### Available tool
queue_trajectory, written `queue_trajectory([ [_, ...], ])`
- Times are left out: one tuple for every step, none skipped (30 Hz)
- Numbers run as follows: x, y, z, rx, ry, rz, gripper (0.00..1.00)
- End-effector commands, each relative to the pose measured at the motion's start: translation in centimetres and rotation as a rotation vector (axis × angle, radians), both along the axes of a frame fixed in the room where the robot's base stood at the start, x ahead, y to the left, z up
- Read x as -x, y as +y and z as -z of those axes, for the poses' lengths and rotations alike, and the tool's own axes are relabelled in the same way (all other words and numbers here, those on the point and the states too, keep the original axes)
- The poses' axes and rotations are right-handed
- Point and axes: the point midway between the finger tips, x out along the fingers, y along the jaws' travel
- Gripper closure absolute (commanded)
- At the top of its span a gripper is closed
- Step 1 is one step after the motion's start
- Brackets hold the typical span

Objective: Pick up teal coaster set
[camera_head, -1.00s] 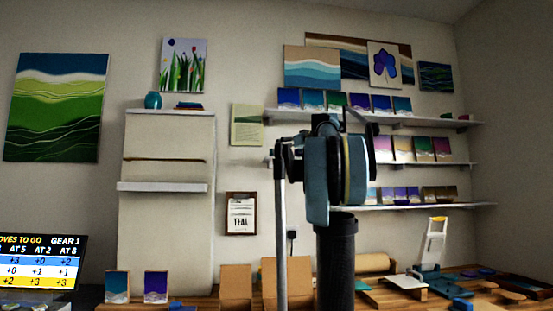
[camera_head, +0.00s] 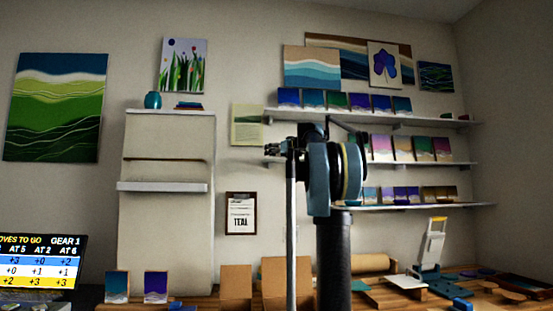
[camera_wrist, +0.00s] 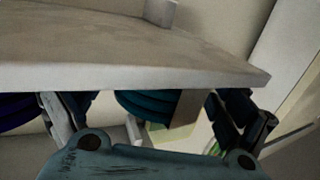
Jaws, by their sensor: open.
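A stack of round teal coasters (camera_wrist: 145,107) shows in the wrist view, just past the edge of a pale shelf board (camera_wrist: 110,45) that hides part of it. A brown upright piece (camera_wrist: 187,120) stands right beside the stack. My gripper (camera_wrist: 150,122) is open, with one dark finger to each side of the stack. Whether the fingers touch it, I cannot tell. In the head view my gripper (camera_head: 275,150) is near the left end of the middle wall shelf (camera_head: 440,163). I cannot make out the teal stack there.
A purple round thing (camera_wrist: 17,112) lies left of my fingers in the wrist view. A bracket (camera_wrist: 161,12) juts from the board.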

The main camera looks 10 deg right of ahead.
Motion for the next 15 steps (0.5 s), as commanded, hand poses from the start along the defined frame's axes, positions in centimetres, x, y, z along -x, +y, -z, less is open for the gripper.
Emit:
queue_trajectory([
  [-0.11,0.07,0.01,0.0,0.0,0.0,0.06],
  [-0.13,0.06,0.01,0.0,0.0,0.0,0.06],
  [-0.11,0.05,0.01,0.0,0.0,0.0,0.06],
  [-0.1,0.03,0.02,0.0,0.0,0.0,0.06],
  [-0.1,0.03,0.02,0.0,0.0,0.0,0.06],
  [-0.1,0.02,0.02,0.0,0.0,0.0,0.06],
  [-0.1,0.02,0.02,0.0,0.0,0.0,0.12],
  [-0.1,0.02,0.02,0.0,0.0,0.001,0.19],
  [-0.09,0.01,0.01,0.0,0.0,0.001,0.28],
  [-0.09,0.01,0.01,0.0,0.0,0.001,0.35],
  [-0.09,0.01,0.01,0.0,0.0,0.001,0.42],
  [-0.08,0.0,0.01,0.0,0.0,0.001,0.51],
  [-0.08,0.0,0.01,0.0,0.0,0.001,0.58],
  [-0.08,0.0,0.01,0.0,0.0,0.001,0.62],
  [-0.08,0.0,0.01,0.0,0.0,0.001,0.62],
])
